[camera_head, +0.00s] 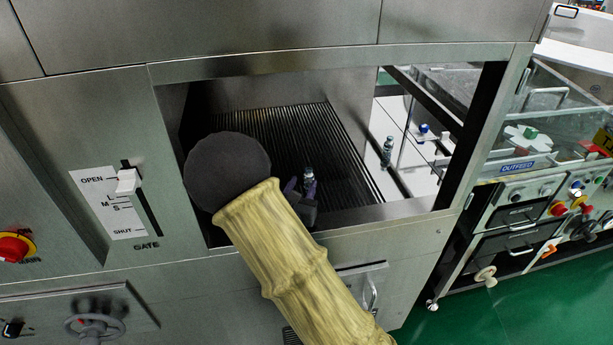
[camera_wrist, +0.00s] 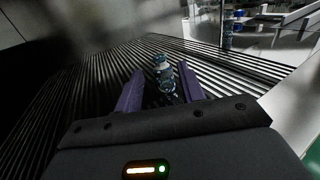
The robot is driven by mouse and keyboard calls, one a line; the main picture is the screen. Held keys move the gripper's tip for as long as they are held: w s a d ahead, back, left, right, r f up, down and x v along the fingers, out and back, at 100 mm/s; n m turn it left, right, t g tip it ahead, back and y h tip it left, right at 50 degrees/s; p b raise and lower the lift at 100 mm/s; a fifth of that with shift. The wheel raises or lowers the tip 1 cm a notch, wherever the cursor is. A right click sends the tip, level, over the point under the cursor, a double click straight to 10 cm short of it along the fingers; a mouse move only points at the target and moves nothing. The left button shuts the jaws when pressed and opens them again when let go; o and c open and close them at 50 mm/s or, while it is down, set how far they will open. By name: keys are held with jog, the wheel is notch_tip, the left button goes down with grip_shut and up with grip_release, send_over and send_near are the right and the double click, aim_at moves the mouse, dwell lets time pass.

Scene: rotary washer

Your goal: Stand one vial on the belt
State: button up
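A small vial with a clear body and dark bands (camera_head: 308,174) is on the dark ribbed belt (camera_head: 270,125) inside the machine opening. In the wrist view the vial (camera_wrist: 163,72) looks roughly upright, its base close to the belt slats (camera_wrist: 95,75); I cannot tell whether it bears fully on them. My gripper (camera_head: 300,186) reaches low over the belt through the opening. Its two purple fingers (camera_wrist: 160,76) stand on either side of the vial, with a visible gap at each side. My arm hides part of the belt in the head view.
A second vial (camera_head: 387,151) stands on a white surface right of the belt, beyond a metal side wall. The opening's front sill (camera_head: 385,212) runs under my arm. A gate lever (camera_head: 128,181) is at left, up near OPEN. The belt behind the vial is clear.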

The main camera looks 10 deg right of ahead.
jog(key=shift+v, duration=1.95)
jog(key=shift+d, duration=0.1)
jog(key=s+d+m+g+h, duration=0.1)
jog(key=s+d+m+g, duration=0.1)
jog(key=d, duration=0.1)
jog(key=s+d+m+g+h, duration=0.1)
jog(key=d+m+g, duration=0.1)
jog(key=d, duration=0.1)
jog(key=s+d+m+g+h, duration=0.2)
jog(key=d+m, duration=0.1)
jog(key=shift+s+d+f+g, duration=0.1)
jog(key=shift+s+d+g, duration=0.05)
jog(key=shift+s+g, duration=0.25)
jog(key=s+d+m+g, duration=0.2)
jog(key=s+m+g, duration=0.1)
jog(key=s+d+f+m+g, duration=0.1)
jog(key=s, duration=0.1)
jog(key=shift+d+f, duration=0.1)
jog(key=shift+d, duration=0.2)
jog(key=s+a+f+m+g+y, duration=0.3)
jog(key=s+m+g+y, duration=0.4)
jog(key=s+m, duration=0.45)
jog(key=w+a+r+m+t+y, duration=0.3)
jog(key=a+m+t+y, duration=0.1)
jog(key=m, duration=0.4)
jog(key=shift+a+y, duration=0.45)
jog(key=shift+y, duration=0.35)
